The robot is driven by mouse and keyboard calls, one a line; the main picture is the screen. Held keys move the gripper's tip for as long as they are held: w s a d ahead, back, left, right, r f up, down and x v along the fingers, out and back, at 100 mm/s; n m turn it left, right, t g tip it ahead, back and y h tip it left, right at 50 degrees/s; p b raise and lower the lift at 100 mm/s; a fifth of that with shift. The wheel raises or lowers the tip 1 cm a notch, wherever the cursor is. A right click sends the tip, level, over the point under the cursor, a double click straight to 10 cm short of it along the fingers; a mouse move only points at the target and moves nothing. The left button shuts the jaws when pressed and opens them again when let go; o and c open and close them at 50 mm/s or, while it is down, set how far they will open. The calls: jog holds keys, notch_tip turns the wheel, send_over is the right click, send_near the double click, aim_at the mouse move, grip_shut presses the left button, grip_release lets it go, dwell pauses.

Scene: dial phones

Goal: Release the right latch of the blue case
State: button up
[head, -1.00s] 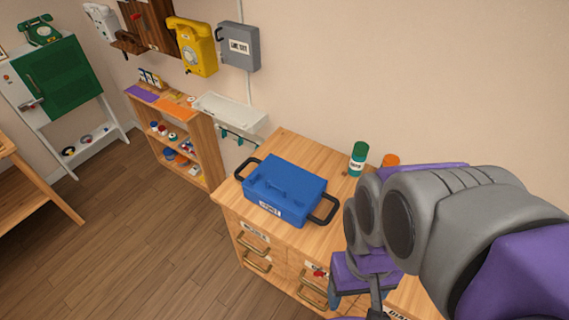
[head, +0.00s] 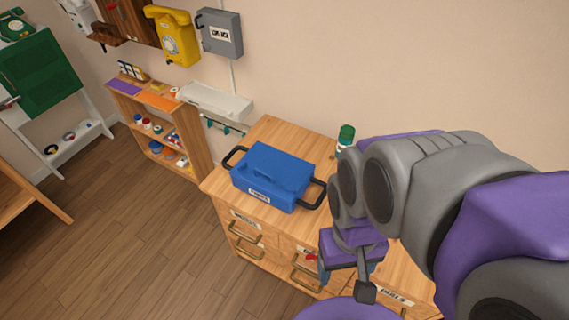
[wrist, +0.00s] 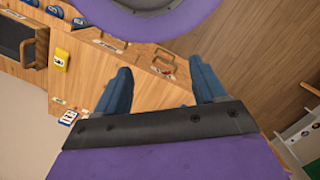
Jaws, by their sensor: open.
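The blue case (head: 270,170) sits closed on top of a wooden drawer cabinet (head: 283,130), with a white label on its front. A black loop (head: 318,196) sticks out at its right end and another black loop (head: 233,156) at its left end. I cannot tell whether these are handles or latches. My gripper is mostly hidden in the head view, low in front of the cabinet and right of the case. In the wrist view my gripper (wrist: 162,82) has its two blue fingers wide apart with nothing between them; the case is not seen there.
A green-capped bottle (head: 345,136) stands behind the case, partly hidden by my arm. Drawers with brass handles (head: 246,231) face the front. A shelf (head: 165,135) stands left, and a yellow phone (head: 173,36) and grey box (head: 220,33) hang on the wall. Floor at left is clear.

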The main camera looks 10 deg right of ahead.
jog(key=w+a+r+m+p, duration=0.1)
jog(key=w+r+p, duration=0.1)
jog(key=w, duration=0.7)
jog(key=m+t+p, duration=0.2)
jog(key=m+p, duration=0.3)
jog(key=m, duration=0.2)
send_over(288, 186)
notch_tip(288, 186, down, 11)
notch_tip(288, 186, down, 17)
jog(key=shift+s+f+b, duration=0.1)
jog(key=shift+b, duration=0.2)
jog(key=c, duration=1.1)
